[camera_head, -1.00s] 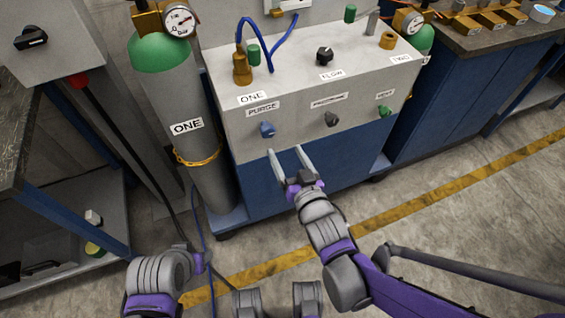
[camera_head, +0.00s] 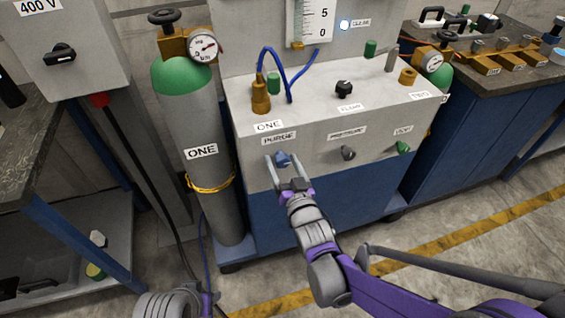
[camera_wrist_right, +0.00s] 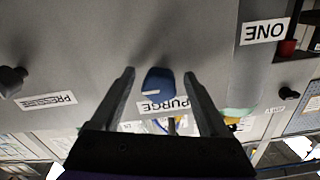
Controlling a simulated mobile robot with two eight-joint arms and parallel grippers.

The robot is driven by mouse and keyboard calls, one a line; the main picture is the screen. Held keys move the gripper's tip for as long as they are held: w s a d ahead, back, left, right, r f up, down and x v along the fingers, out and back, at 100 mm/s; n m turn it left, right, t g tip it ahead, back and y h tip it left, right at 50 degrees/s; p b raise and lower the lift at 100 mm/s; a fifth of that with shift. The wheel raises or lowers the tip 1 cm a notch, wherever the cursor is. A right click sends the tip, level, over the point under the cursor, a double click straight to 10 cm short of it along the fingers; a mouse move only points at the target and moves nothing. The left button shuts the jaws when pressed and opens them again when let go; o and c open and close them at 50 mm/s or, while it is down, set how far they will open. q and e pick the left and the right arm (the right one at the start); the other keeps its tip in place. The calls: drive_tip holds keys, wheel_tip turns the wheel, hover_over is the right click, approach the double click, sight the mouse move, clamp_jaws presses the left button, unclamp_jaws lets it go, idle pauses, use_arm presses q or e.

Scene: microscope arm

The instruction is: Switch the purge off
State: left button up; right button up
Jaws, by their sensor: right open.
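The blue purge knob (camera_head: 282,160) sits on the front face of the grey cabinet (camera_head: 240,150), under the PURGE label (camera_head: 279,139). My right gripper (camera_head: 284,164) is at the knob, its two fingers open on either side of it. In the right wrist view the blue knob (camera_wrist_right: 158,83) shows between the fingers of my right gripper (camera_wrist_right: 158,85), with a gap on each side. A pale line marks the knob's face there. My left gripper is not seen; only part of my left arm shows at the bottom edge.
The dark pressure knob (camera_head: 348,153) and the green vent knob (camera_head: 403,147) are to the right on the same face. A grey cylinder labelled ONE (camera_head: 212,185) with a green top stands left of the cabinet. A black flow knob (camera_head: 344,88) is on top.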

drive_tip(key=shift+w, duration=0.15)
clamp_jaws()
idle(0.4)
drive_tip(key=shift+n, duration=0.4)
drive_tip(key=n+p, duration=0.1)
drive_tip(key=n, duration=0.3)
drive_tip(key=shift+p, duration=0.3)
drive_tip(key=n+p, duration=0.1)
drive_tip(key=n, duration=0.3)
drive_tip(key=shift+d+r+n, duration=0.1)
drive_tip(key=shift+d+n, duration=0.05)
drive_tip(key=shift+n, duration=0.15)
drive_tip(key=n+p, duration=0.1)
drive_tip(key=n, duration=0.3)
drive_tip(key=shift+p, duration=0.4)
drive_tip(key=n+p, duration=0.1)
drive_tip(key=n, duration=0.3)
drive_tip(key=shift+n, duration=0.4)
